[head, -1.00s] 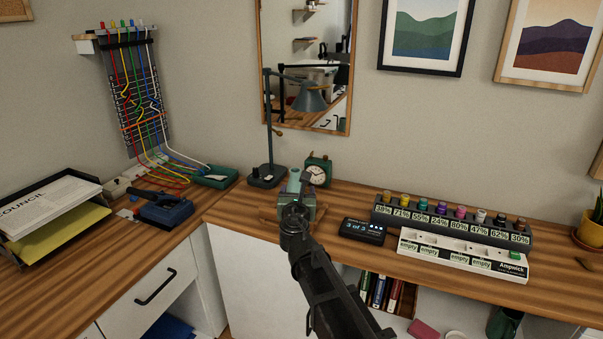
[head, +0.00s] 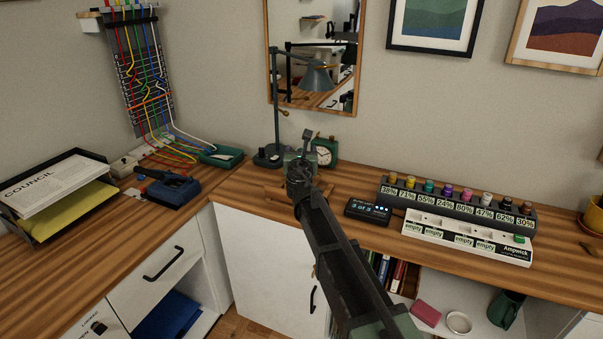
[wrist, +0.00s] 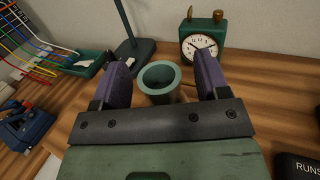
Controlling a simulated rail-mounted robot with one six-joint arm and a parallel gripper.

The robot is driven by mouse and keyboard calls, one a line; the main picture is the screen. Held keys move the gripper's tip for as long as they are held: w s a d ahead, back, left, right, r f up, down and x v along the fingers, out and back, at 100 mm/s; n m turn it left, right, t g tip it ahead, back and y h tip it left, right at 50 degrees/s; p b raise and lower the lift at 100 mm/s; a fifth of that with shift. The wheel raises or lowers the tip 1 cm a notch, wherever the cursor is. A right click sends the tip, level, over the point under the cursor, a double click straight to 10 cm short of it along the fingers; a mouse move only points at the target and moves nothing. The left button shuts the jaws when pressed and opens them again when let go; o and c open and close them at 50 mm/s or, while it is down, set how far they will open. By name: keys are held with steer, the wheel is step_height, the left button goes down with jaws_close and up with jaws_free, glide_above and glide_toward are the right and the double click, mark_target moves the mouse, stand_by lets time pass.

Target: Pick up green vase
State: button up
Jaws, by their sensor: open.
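The green vase (wrist: 160,93) shows in the wrist view as an upright, hollow green round rim with its mouth open toward the camera. My gripper (wrist: 160,62) is open, with one purple finger on each side of the rim and a visible gap to each. I cannot tell how deep the fingers reach beside the vase. In the head view my gripper (head: 304,150) is over the back of the desk, and my arm and gripper hide most or all of the vase.
A green clock (wrist: 203,44) stands close behind the right finger. A lamp base (wrist: 136,52) stands behind the left one. Bare wood (head: 345,182) lies between.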

steer(key=shift+s, duration=0.1)
jaws_close()
steer(key=shift+r, duration=0.1)
